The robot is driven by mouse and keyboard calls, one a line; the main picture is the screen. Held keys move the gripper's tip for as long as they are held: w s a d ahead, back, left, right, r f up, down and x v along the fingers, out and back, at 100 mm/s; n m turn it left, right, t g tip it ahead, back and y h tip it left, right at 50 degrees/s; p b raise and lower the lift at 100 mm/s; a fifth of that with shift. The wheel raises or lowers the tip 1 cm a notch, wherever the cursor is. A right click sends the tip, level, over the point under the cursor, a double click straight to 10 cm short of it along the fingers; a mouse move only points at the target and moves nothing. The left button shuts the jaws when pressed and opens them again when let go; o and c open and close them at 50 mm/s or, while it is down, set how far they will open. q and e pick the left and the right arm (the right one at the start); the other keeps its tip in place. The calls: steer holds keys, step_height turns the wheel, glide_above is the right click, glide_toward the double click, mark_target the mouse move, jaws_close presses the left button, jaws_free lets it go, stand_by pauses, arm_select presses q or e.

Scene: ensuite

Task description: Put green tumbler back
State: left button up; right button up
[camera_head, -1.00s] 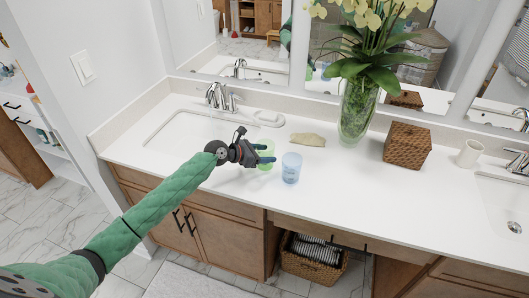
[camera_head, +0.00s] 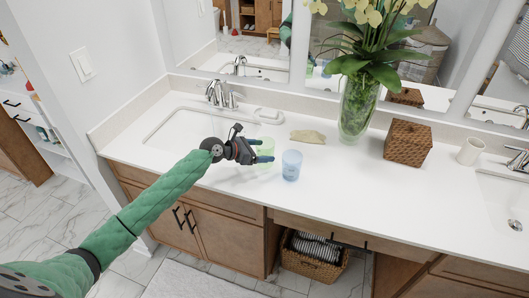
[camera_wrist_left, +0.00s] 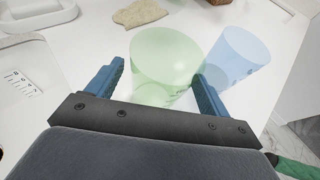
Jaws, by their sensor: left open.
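The green tumbler (camera_head: 266,152) is pale and see-through and stands on the white counter, just right of the left sink. It also shows in the left wrist view (camera_wrist_left: 165,62), between and slightly beyond the fingertips. My left gripper (camera_head: 262,151) is open, with one blue finger on each side of the tumbler; it also shows in the wrist view (camera_wrist_left: 160,80). The fingers partly hide the tumbler in the head view. The blue tumbler (camera_head: 291,165) stands close to its right, near the right finger in the wrist view (camera_wrist_left: 236,58). My right gripper is out of view.
A beige cloth (camera_head: 308,136) and a white soap dish (camera_head: 269,117) lie behind the tumblers. A glass vase (camera_head: 357,110) with flowers and a woven box (camera_head: 408,144) stand further right. The left sink (camera_head: 185,130) and faucet (camera_head: 218,95) are left. The front middle counter is clear.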

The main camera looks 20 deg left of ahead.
arm_select(q)
steer(key=b+v, duration=0.2)
steer(key=v, duration=0.8)
steer(key=shift+s+b, duration=0.25)
steer(key=shift+b, duration=0.1)
arm_select(e)
step_height(320, 180, up, 6)
steer(key=w+a, duration=0.2)
steer(key=shift+w+a, duration=0.25)
steer(key=shift+a, duration=0.1)
arm_select(q)
steer(key=shift+a+r, duration=0.1)
steer(key=shift+a, duration=0.05)
